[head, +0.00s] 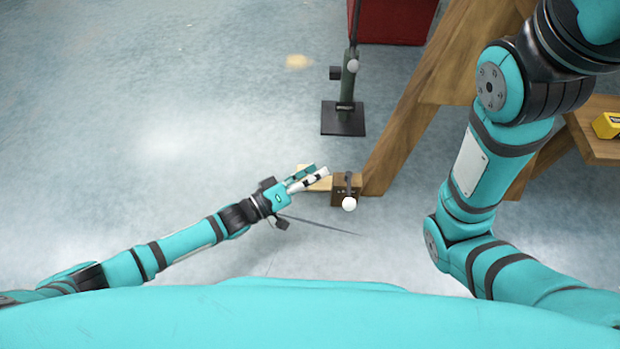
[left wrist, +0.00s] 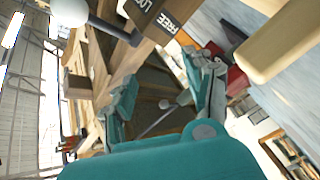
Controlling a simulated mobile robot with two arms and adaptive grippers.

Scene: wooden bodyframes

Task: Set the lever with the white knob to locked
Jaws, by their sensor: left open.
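The lever's white knob (head: 349,204) is on a short dark rod at the wooden block (head: 340,190), low at the foot of the wooden frame. In the head view the knob lies at the block's lower side. In the left wrist view the white knob (left wrist: 70,12) is at the top left, and the block (left wrist: 143,12) carries a cut-off "LOC" label and a "FREE" label. I cannot tell which label the lever points to. My left gripper (head: 318,170) is open and empty, just left of the block and apart from the knob. Its fingers also show in the left wrist view (left wrist: 168,80).
A pale wooden bar (head: 318,184) sticks out left of the block, close to my left fingers. Behind stands a green post with a grey knob (head: 353,66) on a black plate (head: 343,120). The wooden frame (head: 400,130) rises to the right. Floor at left is clear.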

